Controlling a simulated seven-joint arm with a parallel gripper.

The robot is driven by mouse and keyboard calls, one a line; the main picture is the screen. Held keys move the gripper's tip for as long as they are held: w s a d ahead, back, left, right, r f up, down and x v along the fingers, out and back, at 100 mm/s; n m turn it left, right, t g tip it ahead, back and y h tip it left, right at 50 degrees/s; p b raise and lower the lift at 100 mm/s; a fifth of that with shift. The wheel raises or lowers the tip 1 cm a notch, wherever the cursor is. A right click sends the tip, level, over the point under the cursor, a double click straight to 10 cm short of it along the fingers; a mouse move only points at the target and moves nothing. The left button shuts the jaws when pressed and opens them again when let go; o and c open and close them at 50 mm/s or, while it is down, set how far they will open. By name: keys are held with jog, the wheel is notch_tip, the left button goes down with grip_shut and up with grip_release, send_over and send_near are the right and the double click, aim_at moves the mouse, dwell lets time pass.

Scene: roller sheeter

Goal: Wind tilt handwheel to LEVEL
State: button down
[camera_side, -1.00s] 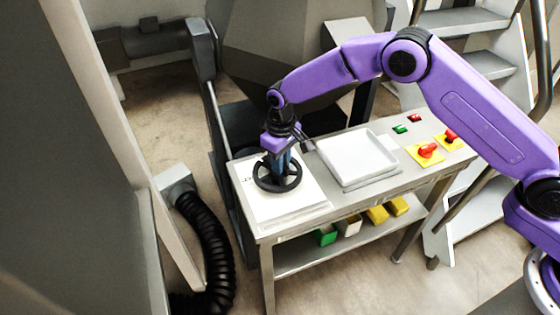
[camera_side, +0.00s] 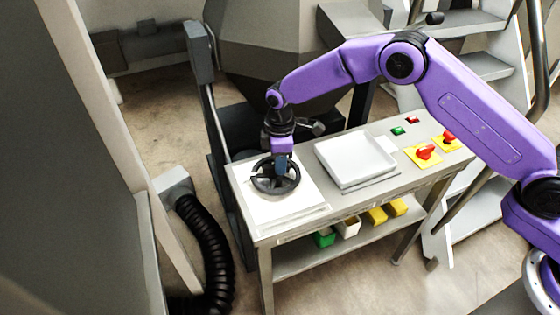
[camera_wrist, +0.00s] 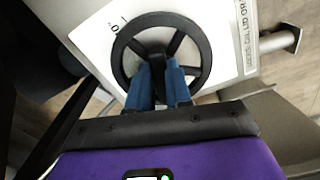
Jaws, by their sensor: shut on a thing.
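The tilt handwheel (camera_side: 276,192) is a black spoked ring lying flat on a white plate (camera_side: 285,208) at the left end of the bench. It also shows in the wrist view (camera_wrist: 119,68). My gripper (camera_side: 281,170) points down over the wheel. Its blue fingers (camera_wrist: 158,82) are shut on a dark part of the handwheel between them, near the hub; whether this is a spoke or the hub itself I cannot tell. The plate carries a short mark with a "0" and printed text along one edge, only partly readable. I see no readable LEVEL mark.
A white tray (camera_side: 355,160) sits right of the wheel. Red knobs on yellow plates (camera_side: 423,155) and green and red buttons (camera_side: 398,131) are farther right. Coloured bins (camera_side: 377,215) stand on the lower shelf. A grey post (camera_side: 200,55) rises behind the bench.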

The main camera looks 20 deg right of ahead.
jog(key=shift+n, duration=0.3)
jog(key=c, duration=1)
grip_release()
jog(key=shift+c, duration=0.2)
notch_tip(320, 180, up, 18)
jog(key=shift+f, duration=0.25)
